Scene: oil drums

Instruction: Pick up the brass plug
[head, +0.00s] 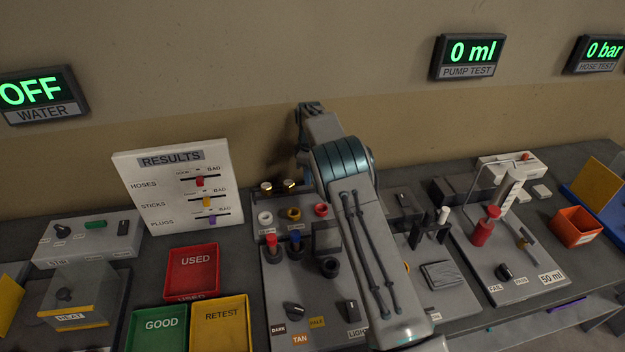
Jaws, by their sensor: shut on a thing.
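Two brass-topped pieces, a left one (266,187) and a right one (289,185), stand at the back of the grey test board (275,285). I cannot tell whether either is the brass plug. My arm reaches over the board, and its dark end, my gripper (308,108), shows high against the wall, up and right of these pieces. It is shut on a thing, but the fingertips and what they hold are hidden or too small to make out.
Red, green and yellow trays (192,270) lie to the left, below the results board (178,187). A pump stand (510,250) and an orange bin (576,227) stand right. My arm hides the board's right part.

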